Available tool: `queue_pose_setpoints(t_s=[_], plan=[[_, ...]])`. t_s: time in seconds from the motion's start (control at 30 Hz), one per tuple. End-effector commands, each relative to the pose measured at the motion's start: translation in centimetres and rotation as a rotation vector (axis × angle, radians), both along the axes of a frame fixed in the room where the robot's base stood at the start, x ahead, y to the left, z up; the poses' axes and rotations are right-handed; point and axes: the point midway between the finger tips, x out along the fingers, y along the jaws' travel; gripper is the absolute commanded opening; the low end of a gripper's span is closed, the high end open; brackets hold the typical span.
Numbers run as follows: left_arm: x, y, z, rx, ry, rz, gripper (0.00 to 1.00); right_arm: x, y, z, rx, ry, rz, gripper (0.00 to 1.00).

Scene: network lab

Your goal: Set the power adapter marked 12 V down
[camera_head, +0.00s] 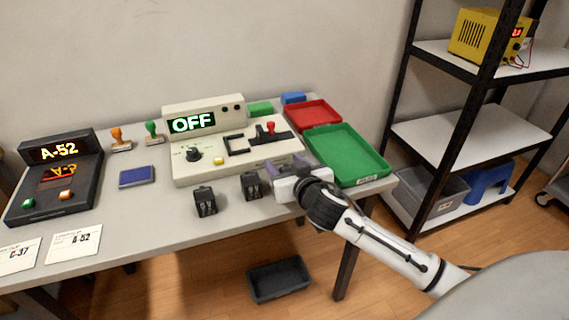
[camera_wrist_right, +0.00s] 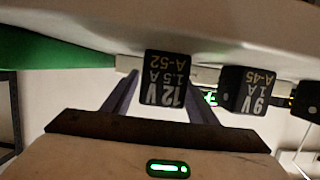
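The wrist picture is upside down. My left gripper is not in view.
A black adapter marked 9 V (camera_wrist_right: 243,90) stands left of the 12 V one in the head view (camera_head: 205,202). The control panel (camera_head: 215,170) reading OFF is behind. Green (camera_head: 346,153) and red (camera_head: 312,113) trays are at right. A dark console (camera_head: 57,174) shows A-52.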

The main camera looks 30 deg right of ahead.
Motion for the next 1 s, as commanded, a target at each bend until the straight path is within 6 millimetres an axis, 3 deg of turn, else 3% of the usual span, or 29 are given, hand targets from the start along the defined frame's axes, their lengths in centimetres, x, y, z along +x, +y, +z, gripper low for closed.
queue_pose_setpoints(t_s=[0.27, 0.7, 1.0], plan=[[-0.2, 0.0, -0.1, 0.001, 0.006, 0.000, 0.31, -0.7, 0.2, 0.2, 0.002, 0.001, 0.002, 0.53], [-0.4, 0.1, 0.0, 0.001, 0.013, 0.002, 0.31, -8.6, 2.1, 2.7, 0.003, 0.001, 0.000, 0.53], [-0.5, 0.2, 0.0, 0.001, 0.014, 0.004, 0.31, -11.1, 2.7, 3.6, 0.000, -0.001, 0.000, 0.53]])
